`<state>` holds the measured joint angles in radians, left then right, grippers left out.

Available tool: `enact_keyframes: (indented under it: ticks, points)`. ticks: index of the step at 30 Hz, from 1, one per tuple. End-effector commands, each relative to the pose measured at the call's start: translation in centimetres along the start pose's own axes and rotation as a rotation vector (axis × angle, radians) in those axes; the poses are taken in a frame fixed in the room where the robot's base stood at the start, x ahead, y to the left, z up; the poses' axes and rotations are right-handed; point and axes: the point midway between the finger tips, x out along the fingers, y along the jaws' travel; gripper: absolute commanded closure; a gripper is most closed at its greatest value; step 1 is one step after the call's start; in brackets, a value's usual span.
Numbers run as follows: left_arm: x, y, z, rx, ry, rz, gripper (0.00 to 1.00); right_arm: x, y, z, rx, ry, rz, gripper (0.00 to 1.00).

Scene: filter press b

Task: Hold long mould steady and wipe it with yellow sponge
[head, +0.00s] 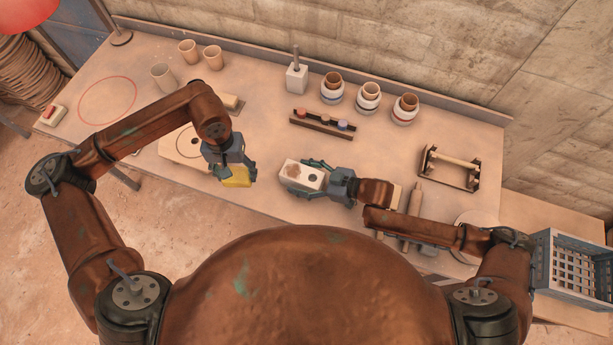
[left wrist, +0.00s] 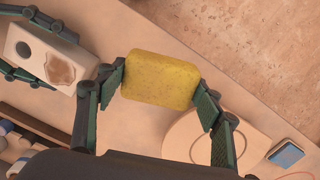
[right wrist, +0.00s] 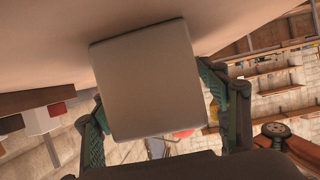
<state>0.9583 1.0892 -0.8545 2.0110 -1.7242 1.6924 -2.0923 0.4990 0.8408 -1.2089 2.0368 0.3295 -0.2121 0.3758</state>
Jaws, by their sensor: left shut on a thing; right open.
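The long mould (head: 293,172) is a pale block with a brown stain and a dark round hole on its face. Its stained face also shows in the left wrist view (left wrist: 28,62). My right gripper (head: 303,176) is open, with one finger along each side of the mould. In the right wrist view the mould (right wrist: 148,80) lies between the fingers, with a gap at the right finger. My left gripper (head: 241,170) is shut on the yellow sponge (head: 238,180), left of the mould and apart from it. The sponge (left wrist: 160,78) sits between both finger pads.
A pale board with a circle (head: 178,151) lies left of the sponge. A rack with small coloured items (head: 322,122) and several jars (head: 368,97) stand behind the mould. A wooden frame (head: 449,168) and rolling pin (head: 415,199) are at right. The table between sponge and mould is clear.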

Motion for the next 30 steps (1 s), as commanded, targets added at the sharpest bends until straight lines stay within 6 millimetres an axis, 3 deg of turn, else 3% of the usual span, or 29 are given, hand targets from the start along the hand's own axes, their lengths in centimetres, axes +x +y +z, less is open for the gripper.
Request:
enact_keyframes:
  ticks: [5,30]
  points:
    - [-0.02,0.01,-0.01,0.000,0.000,0.000,0.59,-0.01,0.01,-0.01,0.000,0.000,0.000,0.32]
    - [-0.01,0.01,0.00,0.000,0.000,0.000,0.59,-0.04,0.02,0.02,0.000,0.000,0.001,0.89]
